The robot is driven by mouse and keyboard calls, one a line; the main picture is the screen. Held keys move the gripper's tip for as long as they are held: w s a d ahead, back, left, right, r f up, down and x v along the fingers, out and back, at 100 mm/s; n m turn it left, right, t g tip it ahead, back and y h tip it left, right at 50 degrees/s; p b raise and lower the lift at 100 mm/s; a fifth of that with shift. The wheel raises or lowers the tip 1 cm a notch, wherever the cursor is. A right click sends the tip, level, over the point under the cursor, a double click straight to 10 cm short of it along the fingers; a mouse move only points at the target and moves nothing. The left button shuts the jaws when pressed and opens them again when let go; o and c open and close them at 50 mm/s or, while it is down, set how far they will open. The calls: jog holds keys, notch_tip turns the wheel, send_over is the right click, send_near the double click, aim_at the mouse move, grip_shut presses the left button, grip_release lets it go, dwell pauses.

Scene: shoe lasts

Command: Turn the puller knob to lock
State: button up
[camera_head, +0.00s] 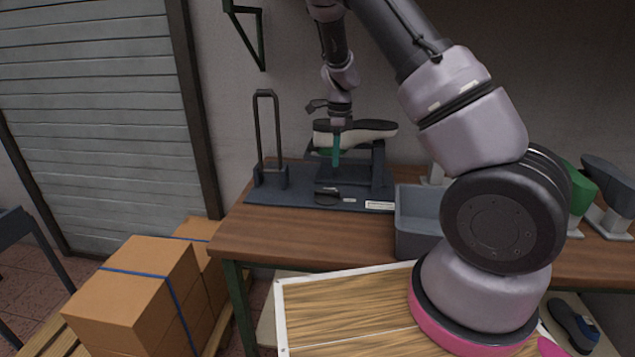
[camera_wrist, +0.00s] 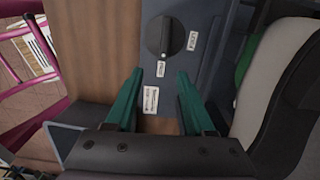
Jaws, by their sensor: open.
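The puller knob (camera_wrist: 165,37) is a round black dial with a raised bar across it, near the top centre of the wrist view. Its bar points roughly up and down the picture, toward a small white label (camera_wrist: 161,69). Another white label (camera_wrist: 193,41) sits to its right. My gripper (camera_wrist: 160,72) is open and empty, with its two green fingers apart, just short of the knob in that view. In the head view my gripper (camera_head: 336,158) hangs over the dark puller base (camera_head: 270,193). The knob (camera_head: 328,196) shows at the base's front.
A shoe (camera_head: 355,133) sits on the puller, close beside my gripper. A tall dark handle frame (camera_head: 268,130) stands at left. A grey bin (camera_head: 420,222) is to the right on the wooden table (camera_head: 300,245).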

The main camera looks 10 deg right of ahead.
aim_at(332, 190)
jog(key=f, duration=0.8)
jog(key=w+f, duration=0.1)
jog(key=f, duration=0.3)
jog(key=shift+a, duration=0.3)
grip_shut()
